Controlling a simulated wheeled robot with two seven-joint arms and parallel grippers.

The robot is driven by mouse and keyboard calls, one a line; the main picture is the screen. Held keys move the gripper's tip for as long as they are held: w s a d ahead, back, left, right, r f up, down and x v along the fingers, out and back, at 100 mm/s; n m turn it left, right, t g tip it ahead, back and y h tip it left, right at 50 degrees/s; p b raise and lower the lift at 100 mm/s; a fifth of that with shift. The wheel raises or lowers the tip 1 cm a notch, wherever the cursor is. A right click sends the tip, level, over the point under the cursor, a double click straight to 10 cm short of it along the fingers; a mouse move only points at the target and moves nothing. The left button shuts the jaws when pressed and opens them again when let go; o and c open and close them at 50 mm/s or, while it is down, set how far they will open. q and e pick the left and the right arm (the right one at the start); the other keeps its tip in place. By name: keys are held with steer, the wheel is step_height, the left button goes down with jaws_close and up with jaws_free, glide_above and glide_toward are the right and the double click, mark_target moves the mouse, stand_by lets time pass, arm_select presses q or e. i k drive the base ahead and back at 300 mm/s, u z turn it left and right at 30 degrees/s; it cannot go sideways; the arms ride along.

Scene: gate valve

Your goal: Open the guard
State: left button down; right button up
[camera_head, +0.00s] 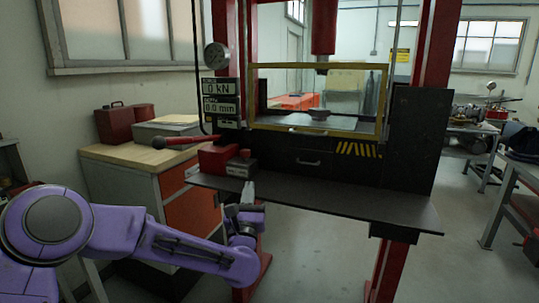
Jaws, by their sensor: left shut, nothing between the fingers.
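The guard (318,66) is a clear panel in a yellow frame. It stands upright across the front of the press, in front of the dark work bed, and looks lowered. My left gripper (249,187) is shut and empty. It is low and left of the guard, at the front edge of the dark shelf, apart from the guard. My right gripper is not in view.
The dark shelf (340,200) juts out below the guard. A red pump block (218,157) with a lever (190,141) sits at its left end. Readouts (221,97) and a gauge (216,55) hang beside the left red column. A wooden-topped cabinet (125,153) stands left.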

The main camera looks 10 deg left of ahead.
mark_target(308, 130)
steer(key=u, duration=2.25)
steer(key=i, duration=0.95)
steer(key=z, duration=3.1)
